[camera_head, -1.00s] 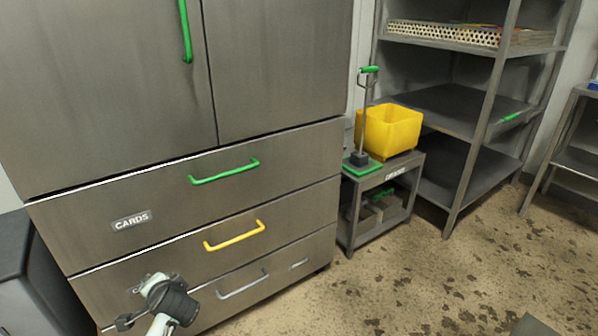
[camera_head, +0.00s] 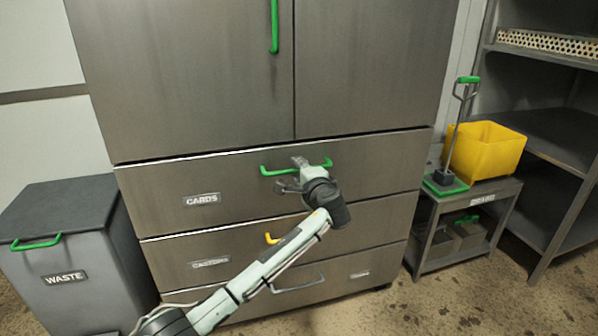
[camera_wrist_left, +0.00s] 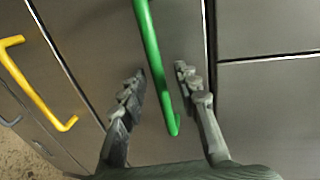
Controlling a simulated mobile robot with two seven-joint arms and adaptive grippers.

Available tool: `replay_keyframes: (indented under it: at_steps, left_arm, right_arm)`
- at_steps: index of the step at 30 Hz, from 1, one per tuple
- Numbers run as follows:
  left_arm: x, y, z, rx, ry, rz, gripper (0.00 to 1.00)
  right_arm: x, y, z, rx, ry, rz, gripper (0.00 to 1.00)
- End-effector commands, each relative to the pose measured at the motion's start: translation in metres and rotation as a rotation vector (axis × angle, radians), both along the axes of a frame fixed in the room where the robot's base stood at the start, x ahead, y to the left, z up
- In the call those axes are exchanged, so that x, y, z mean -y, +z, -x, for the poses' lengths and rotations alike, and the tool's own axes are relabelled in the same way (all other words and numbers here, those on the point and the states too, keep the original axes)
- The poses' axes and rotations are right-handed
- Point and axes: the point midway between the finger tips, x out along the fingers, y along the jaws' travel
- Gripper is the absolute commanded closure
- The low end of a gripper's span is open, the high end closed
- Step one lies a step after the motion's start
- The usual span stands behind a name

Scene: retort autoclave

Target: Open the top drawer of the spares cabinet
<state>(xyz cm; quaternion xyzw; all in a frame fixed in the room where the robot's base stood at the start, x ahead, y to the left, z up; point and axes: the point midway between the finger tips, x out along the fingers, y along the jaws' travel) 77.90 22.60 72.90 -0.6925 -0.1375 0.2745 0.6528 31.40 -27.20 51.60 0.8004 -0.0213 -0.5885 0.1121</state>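The spares cabinet (camera_head: 370,150) is a grey metal unit with two upper doors and three stacked drawers. Its top drawer (camera_head: 240,190), labelled CARDS, is shut and has a green bar handle (camera_head: 318,165). My left gripper (camera_head: 292,176) is at this handle, near its middle. In the left wrist view the green handle (camera_wrist_left: 156,60) runs between the two spread fingers of my left gripper (camera_wrist_left: 162,80), with a gap on each side. The wrist hides part of the drawer front. My right gripper is not in view.
The middle drawer has a yellow handle (camera_head: 270,238), the bottom drawer a grey one (camera_head: 300,285). A grey WASTE bin (camera_head: 70,250) stands to the left. A small table (camera_head: 460,205) with a yellow bin (camera_head: 487,150) stands to the right. Some floor shows in front.

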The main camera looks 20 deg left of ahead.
Motion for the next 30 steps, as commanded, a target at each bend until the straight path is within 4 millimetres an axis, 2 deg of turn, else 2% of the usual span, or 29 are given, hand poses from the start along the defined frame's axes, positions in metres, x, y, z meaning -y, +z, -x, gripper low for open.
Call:
replay_keyframes:
  at_steps: [4,11,19,30]
  left_arm:
    - [-0.0052,-0.0023,-0.0069,-0.002,0.001,0.001,0.68]
    - [-0.0056,-0.0024,-0.0077,-0.001,0.000,0.002,0.68]
    - [-0.0054,-0.0024,-0.0075,-0.001,0.000,0.002,0.99]
    - [-0.0053,-0.0024,-0.0074,-0.001,0.000,0.002,1.00]
  right_arm:
    - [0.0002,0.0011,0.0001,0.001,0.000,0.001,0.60]
    - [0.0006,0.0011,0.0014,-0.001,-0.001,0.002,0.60]
    - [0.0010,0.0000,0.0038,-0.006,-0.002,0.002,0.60]
    - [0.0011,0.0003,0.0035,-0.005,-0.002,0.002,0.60]
